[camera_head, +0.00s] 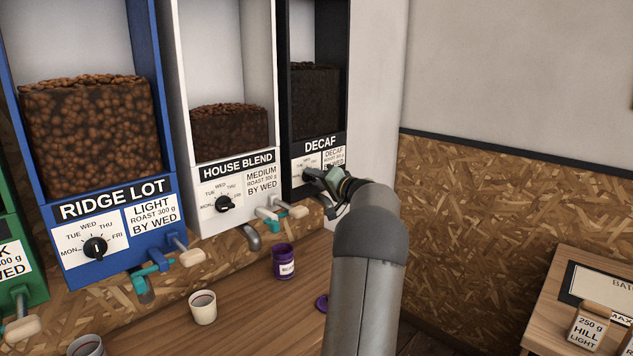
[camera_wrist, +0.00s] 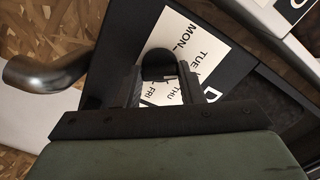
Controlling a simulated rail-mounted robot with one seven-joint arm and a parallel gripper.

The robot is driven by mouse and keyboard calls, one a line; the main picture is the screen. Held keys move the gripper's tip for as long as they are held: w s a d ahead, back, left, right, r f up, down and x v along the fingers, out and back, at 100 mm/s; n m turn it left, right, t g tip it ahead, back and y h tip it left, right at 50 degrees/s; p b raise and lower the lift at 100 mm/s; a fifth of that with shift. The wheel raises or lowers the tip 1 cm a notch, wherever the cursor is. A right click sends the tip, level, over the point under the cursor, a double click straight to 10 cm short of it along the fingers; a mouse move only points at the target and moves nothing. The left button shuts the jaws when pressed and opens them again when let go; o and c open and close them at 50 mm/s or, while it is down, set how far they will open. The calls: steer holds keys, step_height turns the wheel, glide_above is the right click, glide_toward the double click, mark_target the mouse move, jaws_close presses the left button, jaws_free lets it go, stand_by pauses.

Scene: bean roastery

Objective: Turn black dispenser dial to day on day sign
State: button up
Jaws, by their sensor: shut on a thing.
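The black dispenser (camera_head: 319,135), labelled DECAF, stands at the right end of the row. Its dial plate (camera_head: 303,163) carries day marks; MON, TUE, THU and FRI show in the wrist view. My gripper (camera_wrist: 158,88) is shut on the black dial (camera_wrist: 158,62), one finger on each side. In the head view my gripper (camera_head: 313,177) covers the dial, and where its pointer aims cannot be told. The black dispenser's sign (camera_head: 334,155) reads DECAF and a 300 g roast; its bottom line with the day is hidden behind my gripper.
The white House Blend dispenser (camera_head: 229,160) and blue Ridge Lot dispenser (camera_head: 113,218) stand to the left. A metal spout (camera_wrist: 42,72) is close to my gripper. A purple canister (camera_head: 284,262) and white cup (camera_head: 203,307) stand on the counter. A side table (camera_head: 560,300) is at right.

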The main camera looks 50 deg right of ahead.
steer(key=shift+f+m+b, duration=0.1)
steer(key=shift+m+b, duration=0.3)
steer(key=shift+m, duration=7)
steer(key=o, duration=1)
steer(key=shift+s, duration=0.1)
steer(key=s+b, duration=0.1)
steer(key=s, duration=0.4)
steer(key=s+a+b, duration=0.1)
steer(key=s, duration=0.5)
steer(key=s+a+b, duration=0.1)
steer(key=s+b, duration=0.1)
steer(key=s, duration=0.4)
steer(key=shift+s, duration=0.1)
